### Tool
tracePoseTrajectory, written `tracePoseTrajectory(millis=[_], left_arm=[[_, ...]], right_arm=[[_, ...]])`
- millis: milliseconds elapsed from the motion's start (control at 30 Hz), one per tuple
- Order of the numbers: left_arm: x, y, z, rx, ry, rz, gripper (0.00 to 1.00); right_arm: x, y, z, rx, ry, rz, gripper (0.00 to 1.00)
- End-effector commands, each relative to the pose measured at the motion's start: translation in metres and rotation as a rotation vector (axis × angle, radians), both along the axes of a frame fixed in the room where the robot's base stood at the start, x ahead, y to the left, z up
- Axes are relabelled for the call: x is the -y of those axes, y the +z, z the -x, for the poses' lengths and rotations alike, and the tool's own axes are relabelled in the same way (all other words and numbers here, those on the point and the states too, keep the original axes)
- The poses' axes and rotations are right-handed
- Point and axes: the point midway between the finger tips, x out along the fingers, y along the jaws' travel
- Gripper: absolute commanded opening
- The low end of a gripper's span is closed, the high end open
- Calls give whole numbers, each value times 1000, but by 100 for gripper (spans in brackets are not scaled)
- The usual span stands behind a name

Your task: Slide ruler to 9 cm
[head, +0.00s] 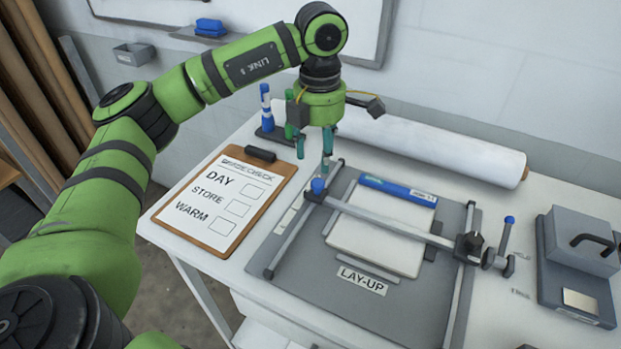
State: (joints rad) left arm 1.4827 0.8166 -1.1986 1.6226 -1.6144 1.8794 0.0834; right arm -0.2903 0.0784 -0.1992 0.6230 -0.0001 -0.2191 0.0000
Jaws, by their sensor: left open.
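A grey ruler bar (385,223) lies across the grey lay-up board (345,311), between a left rail (286,243) and a right rail (461,290). A blue knob (318,186) stands at the bar's left end and a dark knob (467,245) at its right end. My left gripper (313,153) is open and points down, a little behind and above the blue knob; it looks empty. I cannot tell whether a finger touches the knob. No readable centimetre scale shows. My right gripper is not in view.
A white sheet (376,245) with a blue strip (398,190) lies under the bar. A clipboard (225,203) lies to the left. A grey handled box (580,246) and a blue-tipped lever (505,236) are at the right.

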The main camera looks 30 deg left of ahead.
Motion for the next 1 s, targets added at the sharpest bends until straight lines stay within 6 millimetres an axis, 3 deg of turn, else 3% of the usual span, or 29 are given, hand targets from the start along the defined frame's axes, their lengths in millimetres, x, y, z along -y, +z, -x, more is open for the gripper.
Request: tracePoseTrajectory(millis=[167,500,867,900,1000], left_arm=[[1,-14,1,-3,-28,-6,52],[1,-62,1,-2,-24,-4,52],[1,-71,0,1,-23,-4,52],[1,-71,0,0,-23,-4,44],[1,-71,0,0,-23,-4,4]], right_arm=[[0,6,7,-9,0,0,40],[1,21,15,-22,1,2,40],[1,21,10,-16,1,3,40],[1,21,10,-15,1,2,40],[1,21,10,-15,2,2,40]])
